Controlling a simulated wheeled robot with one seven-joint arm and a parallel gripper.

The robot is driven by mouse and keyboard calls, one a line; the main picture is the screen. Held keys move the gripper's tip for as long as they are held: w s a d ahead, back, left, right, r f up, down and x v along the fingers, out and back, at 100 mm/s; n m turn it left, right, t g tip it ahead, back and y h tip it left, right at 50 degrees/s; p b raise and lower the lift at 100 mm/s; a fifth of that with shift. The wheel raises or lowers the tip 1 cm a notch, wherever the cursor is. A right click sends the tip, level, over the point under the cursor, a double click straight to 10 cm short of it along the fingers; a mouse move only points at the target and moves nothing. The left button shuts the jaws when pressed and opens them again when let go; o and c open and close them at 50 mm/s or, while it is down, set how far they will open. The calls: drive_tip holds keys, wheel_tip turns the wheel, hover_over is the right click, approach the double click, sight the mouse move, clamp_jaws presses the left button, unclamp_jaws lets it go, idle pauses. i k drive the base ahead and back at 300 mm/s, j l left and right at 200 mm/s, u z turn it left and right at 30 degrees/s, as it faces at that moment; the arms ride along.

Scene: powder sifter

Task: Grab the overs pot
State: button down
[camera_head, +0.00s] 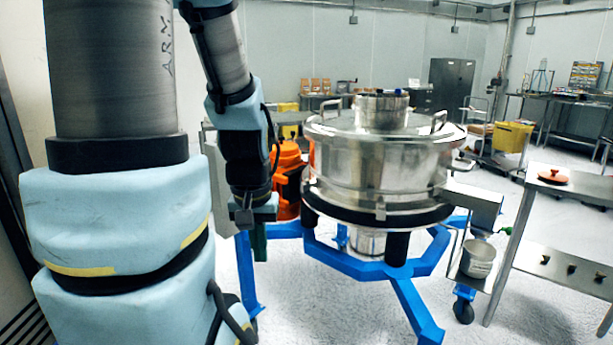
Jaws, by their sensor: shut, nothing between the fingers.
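The overs pot is a small grey metal pot (478,259), upright on a small shelf below the sifter's side outlet (474,208), at the right. The sifter (378,160) is a large round steel drum with two lid handles, on a blue wheeled frame (375,270). My gripper (259,243) hangs pointing down to the left of the sifter, shut and empty. It is far to the left of the pot, with the sifter's frame between them in the picture.
A steel table (565,215) with a red lid (553,177) stands close to the right of the pot. An orange machine (288,178) stands behind my gripper. Yellow bins and benches are at the back. White floor is clear in front of the frame.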

sight(476, 259)
drive_tip(key=i+l+z, duration=0.2)
drive_tip(key=i+z, duration=0.25)
drive_tip(key=i+l+z, duration=0.1)
drive_tip(key=i+z, duration=0.25)
drive_tip(key=z, duration=0.15)
